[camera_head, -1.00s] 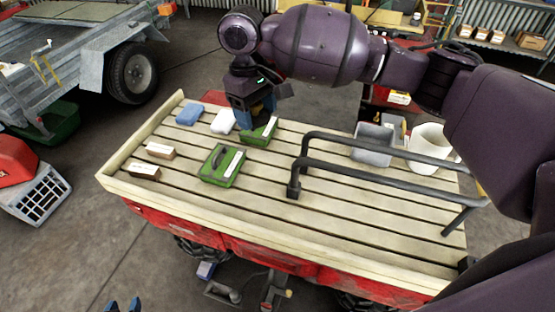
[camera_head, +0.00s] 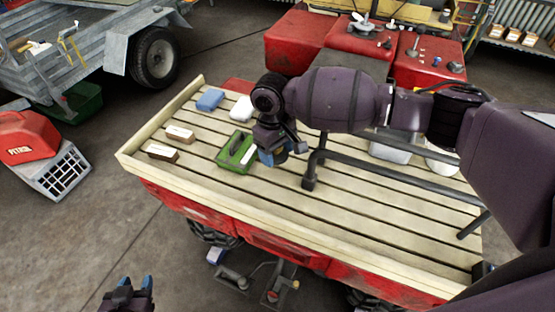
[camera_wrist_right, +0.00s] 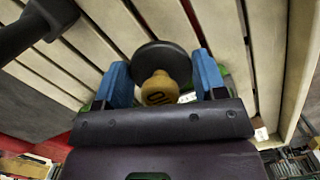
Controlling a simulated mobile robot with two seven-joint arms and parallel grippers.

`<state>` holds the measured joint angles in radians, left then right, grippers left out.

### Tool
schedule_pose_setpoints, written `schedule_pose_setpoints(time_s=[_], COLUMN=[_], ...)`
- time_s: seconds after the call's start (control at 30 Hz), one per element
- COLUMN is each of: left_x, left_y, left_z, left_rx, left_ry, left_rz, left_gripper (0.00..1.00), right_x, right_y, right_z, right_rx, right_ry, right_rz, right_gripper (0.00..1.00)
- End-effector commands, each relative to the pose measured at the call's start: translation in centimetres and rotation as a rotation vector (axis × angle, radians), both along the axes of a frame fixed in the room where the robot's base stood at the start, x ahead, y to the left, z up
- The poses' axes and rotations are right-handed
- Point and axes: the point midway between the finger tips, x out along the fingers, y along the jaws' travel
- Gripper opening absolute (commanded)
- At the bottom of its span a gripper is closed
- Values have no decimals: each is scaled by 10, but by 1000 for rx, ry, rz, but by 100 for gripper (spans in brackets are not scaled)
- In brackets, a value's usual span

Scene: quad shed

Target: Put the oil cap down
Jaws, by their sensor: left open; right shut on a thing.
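The oil cap (camera_wrist_right: 159,89) shows in the right wrist view as a yellow knob with dark lettering on a round black disc. My right gripper (camera_wrist_right: 163,75) is shut on it, with blue fingers on either side of the knob. Pale wooden slats lie behind the cap; I cannot tell whether it touches them. In the head view my right gripper (camera_head: 272,157) is over the slatted rack (camera_head: 277,205), just right of a green tray (camera_head: 237,151), and hides the cap. My left gripper (camera_head: 134,283) is open and empty at the bottom left, away from the rack.
Blue (camera_head: 209,99) and white (camera_head: 242,108) blocks lie at the rack's far left. Two small wooden-looking blocks (camera_head: 180,133) lie near its left edge. A black tubular rail (camera_head: 390,174) crosses the rack's right side. The front middle slats are clear.

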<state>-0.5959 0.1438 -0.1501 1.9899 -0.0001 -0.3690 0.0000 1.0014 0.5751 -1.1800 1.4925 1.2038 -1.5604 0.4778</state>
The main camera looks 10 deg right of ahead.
Motion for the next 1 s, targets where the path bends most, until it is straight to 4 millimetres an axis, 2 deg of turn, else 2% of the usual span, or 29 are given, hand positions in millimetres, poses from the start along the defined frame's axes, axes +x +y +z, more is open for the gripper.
schedule_pose_setpoints(time_s=[0.27,0.67,0.7,0.8,0.87,1.0], left_x=[0,-6,-6,-6,-6,-5], left_y=[0,1,1,1,1,0], left_z=[-2,-4,-5,-5,-5,-4], left_rx=[-1,-1,-1,-1,-1,-1], left_ry=[1,11,11,11,11,9], left_rz=[1,4,4,4,4,4], left_gripper=[43,43,43,43,43,43], right_x=[0,0,0,0,0,0], right_y=[0,0,0,0,0,0], right_z=[-35,-40,-40,-40,-40,-40], right_rx=[-1,-1,-1,-1,-1,-1], right_ry=[2,1,1,1,1,1], right_rz=[1,0,0,0,0,0], right_gripper=[42,42,69,84,90,90])
